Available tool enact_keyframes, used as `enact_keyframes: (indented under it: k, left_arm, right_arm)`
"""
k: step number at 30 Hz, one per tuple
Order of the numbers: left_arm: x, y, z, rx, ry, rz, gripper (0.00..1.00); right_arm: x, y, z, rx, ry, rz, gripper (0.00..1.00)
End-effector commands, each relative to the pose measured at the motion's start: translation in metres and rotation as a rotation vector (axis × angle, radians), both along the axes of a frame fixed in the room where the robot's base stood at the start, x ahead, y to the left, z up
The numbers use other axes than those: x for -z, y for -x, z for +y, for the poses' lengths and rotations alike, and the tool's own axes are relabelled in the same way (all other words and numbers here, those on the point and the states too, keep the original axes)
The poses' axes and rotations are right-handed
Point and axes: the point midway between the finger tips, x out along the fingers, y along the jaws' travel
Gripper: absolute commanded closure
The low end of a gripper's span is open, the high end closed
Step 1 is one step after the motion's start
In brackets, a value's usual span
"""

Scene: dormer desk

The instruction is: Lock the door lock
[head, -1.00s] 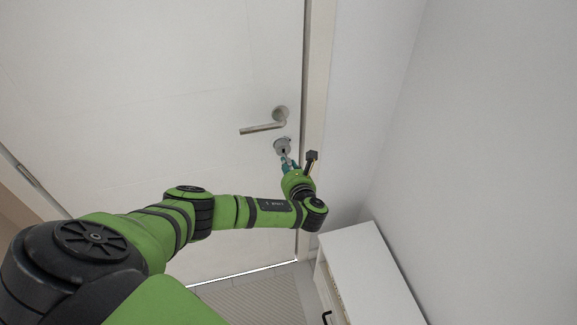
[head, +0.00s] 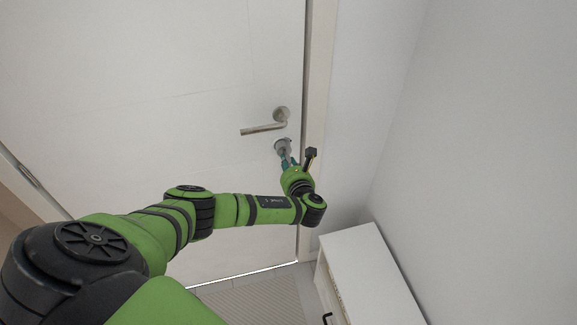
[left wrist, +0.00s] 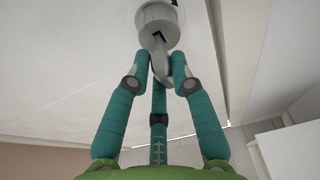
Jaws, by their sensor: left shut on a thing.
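The door lock (head: 283,146) is a round grey cylinder with a small turn piece, set below the lever handle on the white door (head: 170,90). It also shows at the top of the left wrist view (left wrist: 158,22), with the grey turn piece (left wrist: 160,50) pointing down toward my fingers. My left gripper (head: 288,162) is at the lock from below. In the left wrist view its teal fingers (left wrist: 161,72) are closed around the end of the turn piece. My right gripper is in neither view.
The lever handle (head: 264,128) sits just above the lock and points left. The door frame (head: 317,80) and a grey wall (head: 490,130) are to the right. A white cabinet (head: 365,270) stands at lower right.

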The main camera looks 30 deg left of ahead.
Motion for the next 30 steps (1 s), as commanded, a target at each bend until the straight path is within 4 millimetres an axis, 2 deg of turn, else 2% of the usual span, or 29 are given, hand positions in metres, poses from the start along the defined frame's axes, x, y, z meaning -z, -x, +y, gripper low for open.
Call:
enact_keyframes:
  k: [25, 26, 27, 28, 30]
  left_arm:
    - [0.000, -0.014, 0.016, 0.000, 0.000, -0.001, 1.00]
    - [0.000, -0.014, 0.016, 0.000, 0.001, -0.001, 0.73]
    - [0.000, -0.014, 0.016, 0.001, 0.001, -0.001, 0.57]
    - [0.000, -0.014, 0.016, 0.001, 0.001, -0.001, 0.49]
    - [0.000, -0.014, 0.016, 0.001, 0.001, -0.001, 0.49]
  right_arm:
    - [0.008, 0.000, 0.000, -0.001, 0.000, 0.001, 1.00]
    - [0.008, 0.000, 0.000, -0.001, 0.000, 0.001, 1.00]
    - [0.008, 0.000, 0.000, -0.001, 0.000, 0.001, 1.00]
    - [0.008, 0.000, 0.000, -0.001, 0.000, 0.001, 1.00]
    - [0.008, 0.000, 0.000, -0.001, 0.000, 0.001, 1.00]
